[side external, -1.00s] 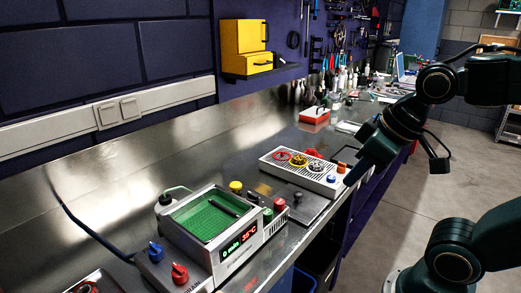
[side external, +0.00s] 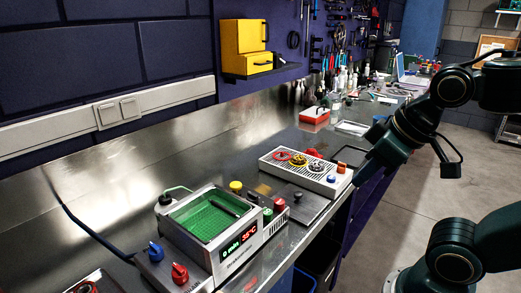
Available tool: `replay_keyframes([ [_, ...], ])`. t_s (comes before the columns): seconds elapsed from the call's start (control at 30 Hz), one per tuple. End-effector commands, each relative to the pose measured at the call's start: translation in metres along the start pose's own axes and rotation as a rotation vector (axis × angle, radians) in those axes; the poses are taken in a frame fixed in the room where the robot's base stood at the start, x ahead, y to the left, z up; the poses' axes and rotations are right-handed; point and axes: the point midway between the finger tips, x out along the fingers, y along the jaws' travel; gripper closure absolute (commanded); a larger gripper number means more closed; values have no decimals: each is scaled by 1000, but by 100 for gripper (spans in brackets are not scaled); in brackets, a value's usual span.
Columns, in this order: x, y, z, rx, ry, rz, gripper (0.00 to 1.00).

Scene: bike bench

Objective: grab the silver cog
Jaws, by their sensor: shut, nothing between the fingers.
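The silver cog (side external: 315,165) sits on the light perforated top of a long grey unit (side external: 283,167) on the bench.
An orange knob (side external: 341,168) and a blue knob (side external: 331,178) stand on the unit's right end. A heated bath (side external: 222,240) with a green basin is at the front. A red toolbox (side external: 314,117) stands farther back.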

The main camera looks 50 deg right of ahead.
Motion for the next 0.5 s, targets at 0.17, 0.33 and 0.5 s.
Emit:
replay_keyframes([
  [0.17,0,0,0,0,0,0,100],
  [0.33,0,0,0,0,0,0,67],
  [0.5,0,0,0,0,0,0,51],
])
